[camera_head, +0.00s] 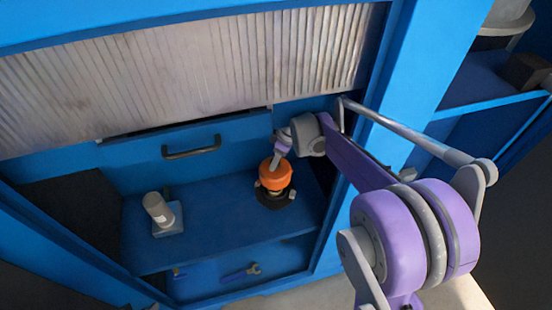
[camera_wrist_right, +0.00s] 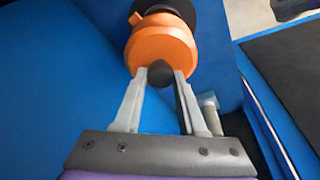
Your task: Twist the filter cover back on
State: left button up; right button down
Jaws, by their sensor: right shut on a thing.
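The orange filter cover (camera_head: 276,174) is at the black base (camera_head: 274,196) on the blue shelf, right of the middle in the head view. In the right wrist view the cover (camera_wrist_right: 163,46) is at the top centre, with a small side tab and the black base (camera_wrist_right: 172,8) beyond it. My right gripper (camera_head: 273,165) reaches down to the cover's top. In the wrist view its fingertips (camera_wrist_right: 160,76) are shut on the cover, at a dark part between them. I cannot tell whether the cover is seated or tilted. My left gripper is out of view.
A grey cylinder (camera_head: 157,208) stands on a small pale block at the left of the blue shelf (camera_head: 222,215). A drawer handle (camera_head: 191,148) is behind, below a ribbed shutter (camera_head: 200,75). A wrench (camera_head: 240,272) shows below. A blue post (camera_head: 385,120) stands close right.

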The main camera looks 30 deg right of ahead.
aim_at(279, 170)
jog(key=shift+f+b, duration=1)
jog(key=shift+f, duration=0.55)
jog(key=shift+f+b, duration=1.5)
jog(key=shift+f, duration=0.8)
jog(key=shift+f, duration=0.2)
jog(key=m, duration=0.3)
jog(key=shift+m+t+h, duration=0.3)
jog(key=shift+t+h, duration=0.1)
jog(key=shift+a+m, duration=0.1)
jog(key=shift+m, duration=0.5)
jog(key=shift+m+h, duration=0.5)
jog(key=shift+m, duration=0.7)
